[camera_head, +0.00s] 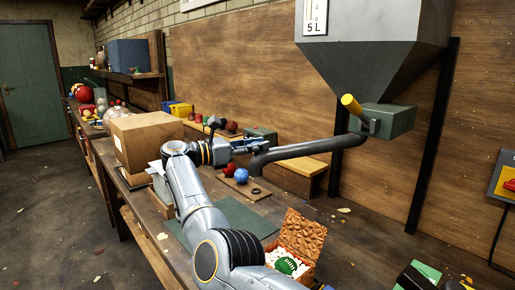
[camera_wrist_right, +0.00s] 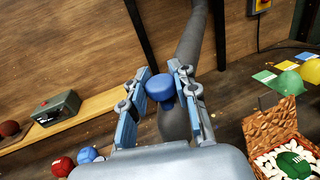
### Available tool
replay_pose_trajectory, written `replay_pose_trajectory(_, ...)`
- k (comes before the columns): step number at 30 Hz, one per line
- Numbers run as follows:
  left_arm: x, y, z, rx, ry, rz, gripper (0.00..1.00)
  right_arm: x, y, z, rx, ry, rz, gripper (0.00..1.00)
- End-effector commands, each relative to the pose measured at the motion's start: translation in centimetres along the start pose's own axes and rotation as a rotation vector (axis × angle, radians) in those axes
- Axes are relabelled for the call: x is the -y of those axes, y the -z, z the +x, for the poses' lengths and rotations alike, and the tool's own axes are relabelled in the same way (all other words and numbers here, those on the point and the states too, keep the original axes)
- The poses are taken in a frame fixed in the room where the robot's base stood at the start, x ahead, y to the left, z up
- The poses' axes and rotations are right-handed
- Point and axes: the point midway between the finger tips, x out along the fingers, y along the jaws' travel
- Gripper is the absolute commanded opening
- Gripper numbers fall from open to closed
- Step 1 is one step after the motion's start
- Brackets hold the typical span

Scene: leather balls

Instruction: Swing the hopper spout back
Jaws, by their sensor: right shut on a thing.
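The grey hopper (camera_head: 375,45) hangs at the upper right, with a green valve box (camera_head: 395,121) and a yellow handle (camera_head: 352,105) below it. In the right wrist view the spout (camera_wrist_right: 193,45) runs down behind the fingers. My right gripper (camera_head: 238,147) is at the spout's outer end. In the right wrist view its fingers (camera_wrist_right: 160,90) are shut on the spout's blue knob (camera_wrist_right: 159,86). My left gripper is out of view.
A wicker basket (camera_head: 302,236) with white filling and a green ball (camera_head: 287,265) stands at the front. Red (camera_head: 229,170) and blue (camera_head: 242,175) balls lie near the spout's end. A cardboard box (camera_head: 148,142) stands left of my arm.

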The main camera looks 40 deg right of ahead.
Motion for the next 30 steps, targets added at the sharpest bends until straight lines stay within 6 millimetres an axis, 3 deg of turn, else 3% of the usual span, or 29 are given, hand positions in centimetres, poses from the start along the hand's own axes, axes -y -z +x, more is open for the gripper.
replay_pose_trajectory(14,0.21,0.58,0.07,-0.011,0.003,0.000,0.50,-0.05,0.24,-0.07,-0.005,0.003,-0.002,0.00)
replay_pose_trajectory(15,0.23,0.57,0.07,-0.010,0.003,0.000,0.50,-0.05,0.24,-0.07,-0.005,0.003,-0.002,0.33)
replay_pose_trajectory(18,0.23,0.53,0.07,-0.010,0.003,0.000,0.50,-0.04,0.22,-0.06,-0.004,0.003,-0.002,0.50)
replay_pose_trajectory(30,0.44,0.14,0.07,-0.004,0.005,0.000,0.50,-0.03,-0.61,-0.01,-0.002,0.004,0.001,0.50)
